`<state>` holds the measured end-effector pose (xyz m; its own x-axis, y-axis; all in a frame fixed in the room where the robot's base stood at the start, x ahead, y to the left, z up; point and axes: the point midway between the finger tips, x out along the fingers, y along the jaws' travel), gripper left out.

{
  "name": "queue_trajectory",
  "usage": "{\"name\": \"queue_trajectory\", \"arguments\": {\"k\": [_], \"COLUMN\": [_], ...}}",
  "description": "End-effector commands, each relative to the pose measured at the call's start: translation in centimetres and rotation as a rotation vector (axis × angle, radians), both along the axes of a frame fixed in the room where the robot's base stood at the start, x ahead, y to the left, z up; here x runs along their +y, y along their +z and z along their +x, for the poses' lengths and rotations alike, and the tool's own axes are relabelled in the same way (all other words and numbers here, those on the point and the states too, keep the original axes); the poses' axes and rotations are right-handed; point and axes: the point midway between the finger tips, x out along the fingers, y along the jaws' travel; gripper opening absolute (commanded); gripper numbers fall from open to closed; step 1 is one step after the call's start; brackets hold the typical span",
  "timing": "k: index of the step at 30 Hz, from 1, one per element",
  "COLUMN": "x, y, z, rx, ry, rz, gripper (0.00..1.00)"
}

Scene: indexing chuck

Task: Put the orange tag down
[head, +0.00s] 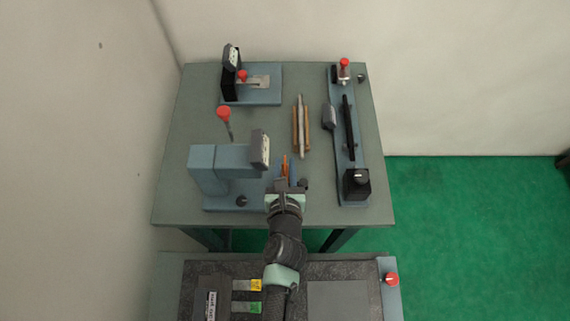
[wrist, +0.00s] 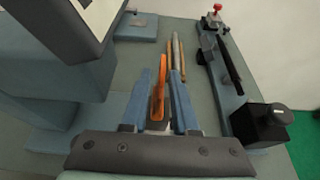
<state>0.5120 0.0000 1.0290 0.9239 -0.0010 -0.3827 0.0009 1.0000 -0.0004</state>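The orange tag (wrist: 158,95) stands on edge between the two blue fingers of my gripper (wrist: 167,90) in the wrist view. It looks pinched there, though the contact on the right side is hard to make out. My gripper is to the right of the blue block-like fixture (head: 207,168). The lower part of the tag is hidden behind the gripper body.
A long rail fixture (head: 350,190) runs along the table's right side, with a black block (head: 356,183). A rod on an orange-brown rest (head: 300,130) lies mid-table. A smaller fixture (head: 262,98) stands at the back. Yellow (head: 256,285) and green (head: 254,307) tags lie on the near deck.

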Motion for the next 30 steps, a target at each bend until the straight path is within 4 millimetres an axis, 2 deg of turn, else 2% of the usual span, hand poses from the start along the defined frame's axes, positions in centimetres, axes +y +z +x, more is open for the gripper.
{"name": "queue_trajectory", "arguments": {"k": [11, 14, 30], "x": [0.0, 0.2, 0.2], "y": [0.4, 0.6, 4.2], "z": [0.0, -0.7, -9.6], "rx": [-0.001, 0.002, 0.002], "ry": [0.000, 0.001, 0.003], "rz": [0.000, 0.003, 0.001], "gripper": [0.36, 0.36, 0.36]}}
